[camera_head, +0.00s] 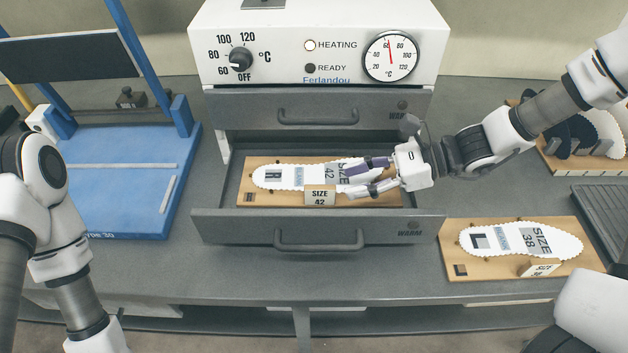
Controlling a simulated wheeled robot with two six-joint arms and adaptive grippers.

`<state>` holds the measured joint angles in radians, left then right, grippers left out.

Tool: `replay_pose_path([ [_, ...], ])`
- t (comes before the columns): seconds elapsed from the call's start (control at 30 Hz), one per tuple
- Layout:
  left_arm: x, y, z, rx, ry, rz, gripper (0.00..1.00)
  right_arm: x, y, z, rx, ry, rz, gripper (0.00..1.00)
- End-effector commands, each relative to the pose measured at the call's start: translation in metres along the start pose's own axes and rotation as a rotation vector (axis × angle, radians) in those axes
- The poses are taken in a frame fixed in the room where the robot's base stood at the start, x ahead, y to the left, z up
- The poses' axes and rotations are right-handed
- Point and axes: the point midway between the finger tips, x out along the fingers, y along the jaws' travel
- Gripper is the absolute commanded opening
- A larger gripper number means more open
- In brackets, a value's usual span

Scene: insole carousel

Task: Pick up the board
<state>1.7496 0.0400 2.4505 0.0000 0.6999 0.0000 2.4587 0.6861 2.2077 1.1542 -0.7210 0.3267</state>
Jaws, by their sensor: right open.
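A wooden board (243,199) with a white size 42 insole (285,177) lies in the open lower drawer (222,230) of the warmer. A small "SIZE 42" block (319,195) stands at its front edge. My right gripper (345,178) reaches in from the right, its fingers spread over the right part of this board and insole, hiding some of them. I cannot tell whether the fingers touch the board. A second wooden board (464,262) with a size 38 insole (520,240) lies on the counter at the right. My left arm shows at the left edge; its gripper is not visible.
The white heater unit (280,35) with dial and gauge stands behind the drawer; its upper drawer (320,113) is closed. A blue frame (120,200) stands at left. A rack of insoles (590,160) and a dark ribbed tray (606,210) are at right.

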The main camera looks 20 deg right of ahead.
Motion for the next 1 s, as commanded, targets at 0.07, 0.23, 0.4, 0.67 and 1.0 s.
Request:
replay_pose_path([
  [0.07,0.015,0.000,0.000,0.000,0.000,0.000,0.39,0.006,0.000,-0.014,0.000,0.001,0.000,0.44],
  [0.23,0.021,0.000,0.000,0.000,0.001,0.000,0.39,0.020,0.001,-0.017,0.002,0.006,0.006,0.44],
  [0.4,0.023,0.000,-0.001,0.000,0.001,0.000,0.39,0.036,0.002,-0.015,0.000,0.006,0.005,0.44],
  [0.67,0.021,0.000,0.000,0.000,0.001,0.000,0.39,0.074,0.005,-0.011,0.000,0.008,0.006,0.44],
  [1.0,0.021,0.000,-0.001,0.000,0.001,0.000,0.39,0.084,0.004,-0.010,0.000,0.001,0.000,0.37],
])
